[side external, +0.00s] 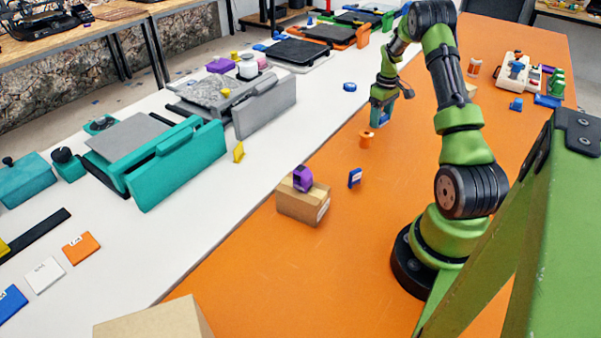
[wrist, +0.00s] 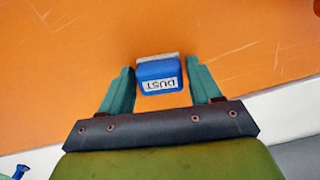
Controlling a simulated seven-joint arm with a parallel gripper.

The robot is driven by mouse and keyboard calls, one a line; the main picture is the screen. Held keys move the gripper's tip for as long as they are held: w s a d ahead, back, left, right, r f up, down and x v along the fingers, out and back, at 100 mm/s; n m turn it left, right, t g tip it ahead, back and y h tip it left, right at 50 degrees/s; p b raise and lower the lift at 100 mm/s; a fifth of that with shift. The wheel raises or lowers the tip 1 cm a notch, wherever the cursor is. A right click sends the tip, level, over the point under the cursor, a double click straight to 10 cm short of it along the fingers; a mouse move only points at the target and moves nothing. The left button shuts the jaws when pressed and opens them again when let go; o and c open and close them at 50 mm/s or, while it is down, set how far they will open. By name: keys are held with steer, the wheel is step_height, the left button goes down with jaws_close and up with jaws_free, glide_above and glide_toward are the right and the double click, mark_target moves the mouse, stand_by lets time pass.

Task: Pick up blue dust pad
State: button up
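The blue dust pad (wrist: 158,76) is a small blue block with a white label reading DUST and a pale far edge. In the wrist view it lies between the two teal fingers of my gripper (wrist: 159,84), with a narrow orange gap on each side. The fingers are open around it and do not visibly grip it. In the side view my gripper (side external: 380,119) points down over the orange table, and a bit of blue shows between its fingers. Whether the pad rests on the table is hard to tell.
An orange spool-like piece (side external: 366,140) stands close to my gripper. A small blue block with a pale label (side external: 355,178) and a cardboard box (side external: 303,203) carrying a purple piece (side external: 302,179) are nearer. The white bench (side external: 215,215) holds several printers.

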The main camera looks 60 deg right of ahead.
steer(key=c, duration=0.6)
steer(key=shift+c, duration=0.2)
